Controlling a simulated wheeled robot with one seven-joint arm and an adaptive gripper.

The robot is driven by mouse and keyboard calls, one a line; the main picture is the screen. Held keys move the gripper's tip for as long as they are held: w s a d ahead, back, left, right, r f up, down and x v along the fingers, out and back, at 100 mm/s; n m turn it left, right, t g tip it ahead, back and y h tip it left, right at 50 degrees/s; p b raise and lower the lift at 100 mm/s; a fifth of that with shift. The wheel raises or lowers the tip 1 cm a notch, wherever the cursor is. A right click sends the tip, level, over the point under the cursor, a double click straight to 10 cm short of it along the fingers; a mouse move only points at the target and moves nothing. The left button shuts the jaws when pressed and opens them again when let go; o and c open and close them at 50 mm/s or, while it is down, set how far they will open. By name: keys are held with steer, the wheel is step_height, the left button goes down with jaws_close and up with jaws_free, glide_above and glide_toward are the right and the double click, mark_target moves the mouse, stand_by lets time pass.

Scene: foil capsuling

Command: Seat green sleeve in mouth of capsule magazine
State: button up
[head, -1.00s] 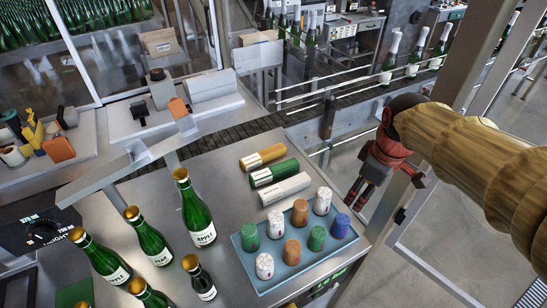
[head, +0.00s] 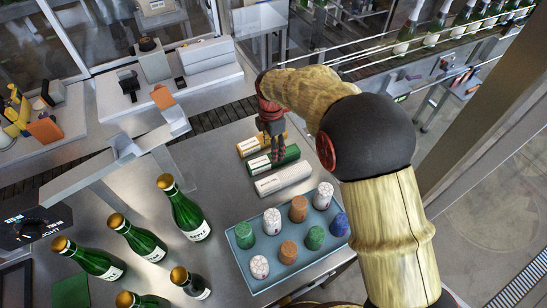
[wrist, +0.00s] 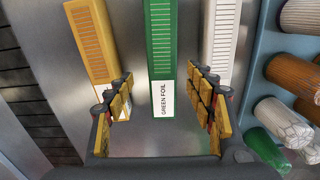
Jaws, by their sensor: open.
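The green sleeve (head: 289,153) lies flat on the metal table, between a yellow sleeve and a white one. In the wrist view the green sleeve (wrist: 161,45) runs lengthwise, with a white "GREEN FOIL" label at its near end. My gripper (head: 274,152) is above the sleeves, pointing down. In the wrist view my gripper (wrist: 160,88) is open, its fingers on either side of the green sleeve's labelled end and nothing held. A grey angled trough (head: 95,172) stands left of the sleeves; I cannot tell whether it is the capsule magazine.
The yellow sleeve (head: 248,147) and white sleeve (head: 284,179) flank the green one closely. A blue tray (head: 240,270) of coloured capsules sits in front. Several green bottles (head: 186,214) stand at left. Bare table lies between bottles and sleeves.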

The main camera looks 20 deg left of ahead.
steer(key=f, duration=0.5)
steer(key=shift+d+f, duration=0.25)
steer(key=shift+f, duration=0.1)
steer(key=c, duration=0.3)
steer(key=c, duration=1)
steer(key=shift+r, duration=0.15)
